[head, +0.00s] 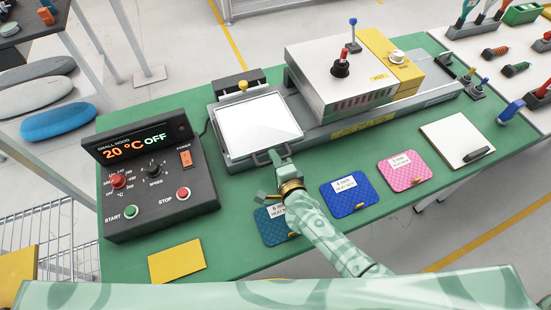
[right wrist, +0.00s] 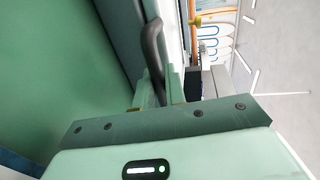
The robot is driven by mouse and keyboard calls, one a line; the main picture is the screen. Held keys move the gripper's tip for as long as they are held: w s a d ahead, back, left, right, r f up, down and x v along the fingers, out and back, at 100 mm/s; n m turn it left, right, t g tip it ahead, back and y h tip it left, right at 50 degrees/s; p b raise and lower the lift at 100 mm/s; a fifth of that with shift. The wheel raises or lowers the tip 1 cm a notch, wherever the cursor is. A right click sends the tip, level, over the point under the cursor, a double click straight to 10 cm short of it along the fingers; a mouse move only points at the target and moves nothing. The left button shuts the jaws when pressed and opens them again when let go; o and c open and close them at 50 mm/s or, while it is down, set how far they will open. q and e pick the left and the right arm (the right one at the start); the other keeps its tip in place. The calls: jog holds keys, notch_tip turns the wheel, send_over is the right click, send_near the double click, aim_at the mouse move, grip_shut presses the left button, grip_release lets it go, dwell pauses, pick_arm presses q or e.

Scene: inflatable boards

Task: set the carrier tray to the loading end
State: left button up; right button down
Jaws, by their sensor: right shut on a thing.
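The carrier tray (head: 258,125) is a grey frame with a bright white top. It sits at the left end of the long grey track (head: 345,128), to the left of the press housing (head: 335,75). Its dark handle (head: 262,158) is on the near side and also shows in the right wrist view (right wrist: 152,45). My right gripper (head: 279,156) is shut on this handle, reaching in from the near right. In the right wrist view the fingers (right wrist: 162,88) close around the handle, partly hidden by the gripper body. My left gripper is not in view.
A control box (head: 155,178) reading 20 °C OFF stands left of the tray. Blue pads (head: 349,193) and a pink pad (head: 404,171) lie along the near side, with a white board (head: 457,140) farther right. A yellow pad (head: 177,261) lies front left.

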jog(key=c, duration=1.6)
grip_release()
jog(key=shift+s+a+f, duration=0.1)
jog(key=shift+s+a, duration=0.1)
jog(key=shift+a, duration=0.05)
jog(key=shift+o, duration=0.3)
jog(key=shift+s+d, duration=0.2)
jog(key=shift+s, duration=0.15)
jog(key=p+v, duration=0.3)
jog(key=v, duration=1.2)
jog(key=shift+s+r+p, duration=0.2)
jog(key=shift+s+p, duration=0.05)
jog(key=shift+p, duration=0.05)
